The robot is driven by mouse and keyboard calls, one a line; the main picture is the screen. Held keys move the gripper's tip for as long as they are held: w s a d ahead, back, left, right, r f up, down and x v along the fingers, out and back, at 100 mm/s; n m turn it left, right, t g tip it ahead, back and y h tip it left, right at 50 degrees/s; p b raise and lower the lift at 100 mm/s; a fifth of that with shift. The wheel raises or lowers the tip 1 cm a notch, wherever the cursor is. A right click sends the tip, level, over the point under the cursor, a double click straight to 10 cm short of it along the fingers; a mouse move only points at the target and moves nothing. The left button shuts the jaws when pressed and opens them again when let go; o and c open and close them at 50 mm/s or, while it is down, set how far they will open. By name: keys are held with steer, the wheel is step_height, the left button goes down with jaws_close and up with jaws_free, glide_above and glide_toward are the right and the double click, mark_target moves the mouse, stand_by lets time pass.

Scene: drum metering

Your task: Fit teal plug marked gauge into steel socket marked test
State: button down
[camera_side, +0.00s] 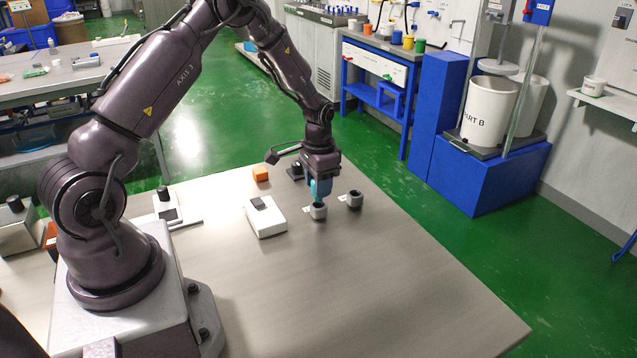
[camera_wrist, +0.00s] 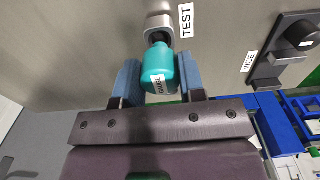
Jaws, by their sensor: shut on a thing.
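The teal plug (camera_wrist: 159,70) is held between the two blue finger pads of my gripper (camera_wrist: 156,82). A small white label faces the camera on the plug. My gripper also shows in the side view (camera_side: 320,188), shut on the plug and pointing down. The steel socket (camera_wrist: 158,21) lies just beyond the plug in the wrist view, beside a white TEST label (camera_wrist: 186,20). In the side view a grey socket (camera_side: 318,212) stands directly below the plug. A dark area shows between plug and socket; I cannot tell whether the plug's tip has entered the bore.
A dark vice (camera_wrist: 292,45) shows in the wrist view. The table's front right is clear.

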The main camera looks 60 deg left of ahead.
steer(key=shift+f, duration=1.6)
steer(key=c, duration=0.6)
jaws_free()
step_height(320, 180, up, 13)
steer(key=shift+f, duration=0.1)
